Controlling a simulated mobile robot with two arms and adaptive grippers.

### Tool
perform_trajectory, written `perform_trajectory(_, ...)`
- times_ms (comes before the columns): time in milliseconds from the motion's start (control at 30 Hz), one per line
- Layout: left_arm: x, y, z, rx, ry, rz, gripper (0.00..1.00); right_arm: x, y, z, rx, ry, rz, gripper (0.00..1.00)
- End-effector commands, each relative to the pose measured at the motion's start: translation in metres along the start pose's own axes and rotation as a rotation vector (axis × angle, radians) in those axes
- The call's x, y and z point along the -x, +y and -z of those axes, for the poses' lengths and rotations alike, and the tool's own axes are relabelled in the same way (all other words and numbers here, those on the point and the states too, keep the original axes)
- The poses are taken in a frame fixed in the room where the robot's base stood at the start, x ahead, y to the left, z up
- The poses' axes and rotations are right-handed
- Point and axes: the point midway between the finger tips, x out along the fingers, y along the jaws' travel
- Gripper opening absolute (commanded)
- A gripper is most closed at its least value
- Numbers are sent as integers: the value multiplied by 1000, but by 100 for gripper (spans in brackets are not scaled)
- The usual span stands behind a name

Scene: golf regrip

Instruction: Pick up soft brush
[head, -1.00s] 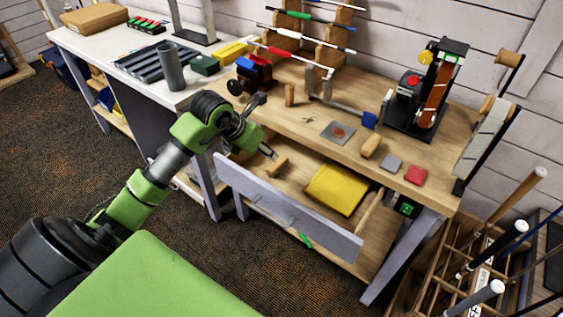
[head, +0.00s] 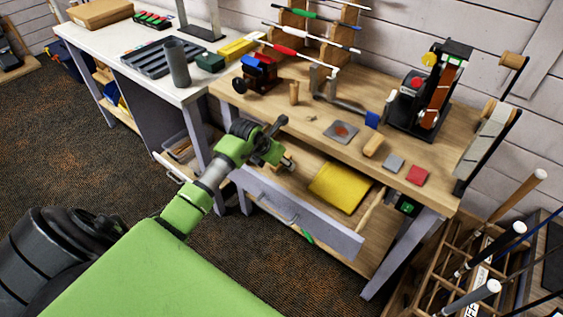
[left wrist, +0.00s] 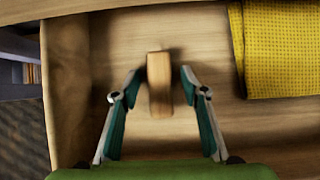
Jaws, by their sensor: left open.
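The soft brush shows as a small wooden block (left wrist: 159,84) on the drawer floor in the left wrist view; no bristles are visible. In the head view it is mostly hidden by my gripper. My left gripper (left wrist: 158,78) is open, with one finger on each side of the block and visible gaps to both. In the head view the left gripper (head: 279,158) is over the left end of the open drawer (head: 300,213). My right gripper is not in view.
A folded yellow cloth (head: 340,188) lies in the drawer to the right of the block, also seen in the left wrist view (left wrist: 282,50). The drawer's side wall (left wrist: 66,85) is close on the left. The wooden bench top (head: 310,125) above carries several tools.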

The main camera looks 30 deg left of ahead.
Motion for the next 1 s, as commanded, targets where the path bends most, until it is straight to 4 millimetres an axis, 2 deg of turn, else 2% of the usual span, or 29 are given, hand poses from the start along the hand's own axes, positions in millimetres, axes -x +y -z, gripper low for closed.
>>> perform_trajectory(233, -3, 0, 0, -1, -1, 0, 40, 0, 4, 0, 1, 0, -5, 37)
perform_trajectory(267, -3, 0, 0, -1, -1, 0, 38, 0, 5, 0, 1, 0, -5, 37)
perform_trajectory(400, -3, 0, 0, -1, -1, 0, 1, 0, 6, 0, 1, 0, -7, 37)
perform_trajectory(433, -3, 0, 0, 0, -1, 0, 0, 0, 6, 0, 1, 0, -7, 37)
perform_trajectory(833, 0, 1, -2, -1, -2, -1, 0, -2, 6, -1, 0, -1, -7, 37)
perform_trajectory(1000, 15, 2, -12, -4, -6, -3, 0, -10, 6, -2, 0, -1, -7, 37)
